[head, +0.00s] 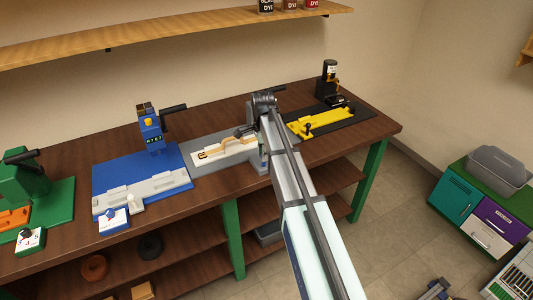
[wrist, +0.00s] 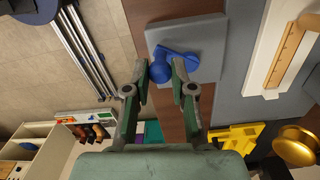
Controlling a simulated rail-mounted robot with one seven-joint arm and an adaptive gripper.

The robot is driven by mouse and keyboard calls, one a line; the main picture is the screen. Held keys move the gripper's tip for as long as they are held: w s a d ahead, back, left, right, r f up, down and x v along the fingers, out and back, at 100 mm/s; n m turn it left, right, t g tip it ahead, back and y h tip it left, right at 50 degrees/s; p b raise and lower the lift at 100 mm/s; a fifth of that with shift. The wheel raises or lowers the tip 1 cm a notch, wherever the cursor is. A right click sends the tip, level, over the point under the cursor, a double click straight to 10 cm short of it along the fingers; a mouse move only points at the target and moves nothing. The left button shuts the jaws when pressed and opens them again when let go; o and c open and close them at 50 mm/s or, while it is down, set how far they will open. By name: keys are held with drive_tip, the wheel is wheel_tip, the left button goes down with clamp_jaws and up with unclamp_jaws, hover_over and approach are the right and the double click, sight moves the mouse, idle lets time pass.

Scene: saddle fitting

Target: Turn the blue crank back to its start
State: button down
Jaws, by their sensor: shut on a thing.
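The blue crank (wrist: 160,70) shows in the wrist view, with a round knob and a short arm on a grey block (wrist: 210,62). My gripper (wrist: 160,72) has one finger on each side of the knob and is shut on it. In the head view my arm reaches over the bench's middle, and I cannot make out the crank there.
In the head view a grey mat with a white and wooden fixture (head: 225,150) lies left of my arm. A blue machine (head: 151,130) stands farther left, and a yellow fixture (head: 320,121) lies to the right. Bare wooden bench (head: 215,205) shows along the front.

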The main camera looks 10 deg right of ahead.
drive_tip(key=m, duration=0.2)
drive_tip(key=a+m, duration=0.1)
drive_tip(key=w+m, duration=0.1)
drive_tip(key=m, duration=0.1)
drive_tip(key=shift+a+m, duration=0.3)
drive_tip(key=shift+a, duration=0.1)
drive_tip(key=m, duration=0.1)
drive_tip(key=w+m, duration=0.1)
drive_tip(key=m, duration=0.1)
drive_tip(key=a+m, duration=0.1)
drive_tip(key=m, duration=0.1)
drive_tip(key=shift+w, duration=0.4)
drive_tip(key=shift+m, duration=0.3)
drive_tip(key=c, duration=1)
unclamp_jaws()
drive_tip(key=shift+w, duration=0.1)
wheel_tip(320, 180, up, 12)
drive_tip(key=shift+d, duration=0.1)
